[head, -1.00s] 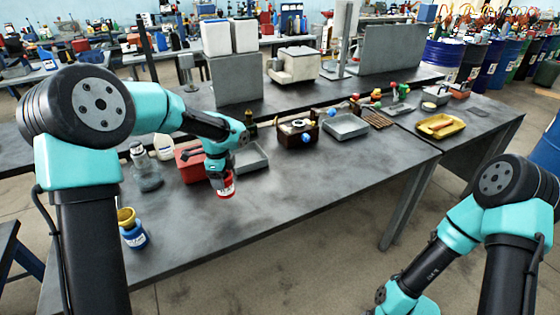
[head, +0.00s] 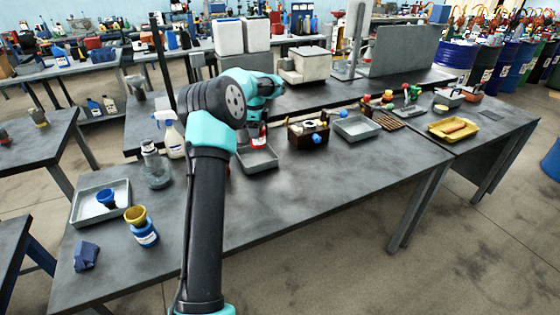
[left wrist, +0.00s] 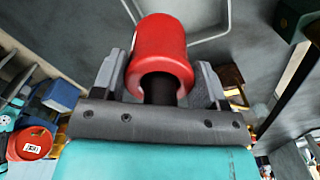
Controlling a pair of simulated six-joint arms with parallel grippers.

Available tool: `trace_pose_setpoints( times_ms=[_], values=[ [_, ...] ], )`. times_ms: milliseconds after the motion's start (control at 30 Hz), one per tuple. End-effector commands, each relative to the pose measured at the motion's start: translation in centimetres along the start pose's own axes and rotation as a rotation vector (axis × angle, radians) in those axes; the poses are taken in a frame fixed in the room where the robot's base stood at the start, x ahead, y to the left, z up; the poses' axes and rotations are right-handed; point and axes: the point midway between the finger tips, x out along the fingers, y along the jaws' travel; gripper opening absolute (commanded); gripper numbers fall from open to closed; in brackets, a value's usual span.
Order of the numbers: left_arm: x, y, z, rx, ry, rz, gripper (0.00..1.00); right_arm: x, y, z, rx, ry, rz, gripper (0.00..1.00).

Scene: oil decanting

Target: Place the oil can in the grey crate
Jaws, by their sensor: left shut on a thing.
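The oil can is red and shows at the far end of my left arm in the head view (head: 258,143), partly hidden by the arm. In the left wrist view the red can (left wrist: 160,48) sits between the two grey fingers. My left gripper (head: 257,130) is shut on it. The grey crate (head: 262,167) is a shallow open tray on the table; the can is over its back part. I cannot tell whether the can touches the crate floor. A bent piece of the rim shows beyond the can in the left wrist view. My right gripper is out of view.
A brown wooden caddy (head: 308,133) and another grey tray (head: 357,128) stand to the right of the crate. A spray bottle (head: 173,138) and a glass flask (head: 156,168) stand to the left. The front middle of the table is clear.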

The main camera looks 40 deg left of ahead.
Motion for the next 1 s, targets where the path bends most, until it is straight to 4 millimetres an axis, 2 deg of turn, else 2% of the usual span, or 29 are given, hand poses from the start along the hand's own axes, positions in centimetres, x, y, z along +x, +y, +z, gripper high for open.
trace_pose_setpoints(
  times_ms=[100, 400, 733, 1000],
  values=[
    [-0.1, -0.1, 0.6, -0.008, 0.0, -0.001, 0.34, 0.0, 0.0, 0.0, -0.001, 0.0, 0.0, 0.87],
    [0.1, -0.1, 0.4, -0.006, 0.0, 0.0, 0.34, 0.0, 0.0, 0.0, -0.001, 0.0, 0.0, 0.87],
    [4.3, -0.1, 0.5, -0.005, -0.001, 0.002, 0.34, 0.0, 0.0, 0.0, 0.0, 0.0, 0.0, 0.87],
    [4.9, -0.1, 0.4, -0.005, -0.001, -0.001, 0.34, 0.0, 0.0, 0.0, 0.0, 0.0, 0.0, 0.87]
  ],
)
